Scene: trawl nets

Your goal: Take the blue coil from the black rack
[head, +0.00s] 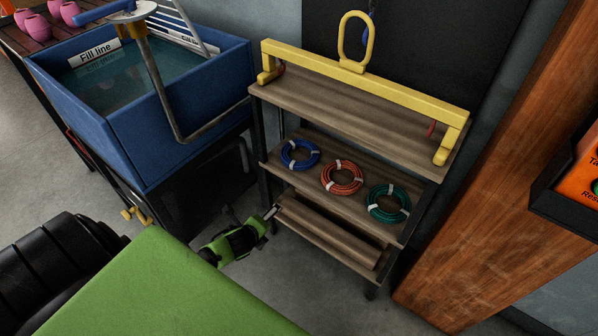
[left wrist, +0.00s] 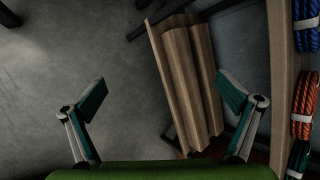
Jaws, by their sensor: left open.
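The blue coil (head: 285,157), with white ties, lies flat at the left end of the middle wooden shelf of the black rack (head: 417,213). The blue coil also shows at the right edge of the left wrist view (left wrist: 306,38), partly cut off. My left gripper (head: 269,213) is in front of the rack's lower left side, below the coil's shelf and apart from the coil. In the left wrist view its two fingers (left wrist: 163,95) are spread wide with nothing between them. My right gripper is not in view.
An orange coil (head: 342,191) and a green coil (head: 388,217) lie to the right on the same shelf. A yellow lifting beam (head: 365,85) stands on the top shelf. A blue water tank (head: 170,140) is to the left, and a wooden post (head: 500,180) to the right.

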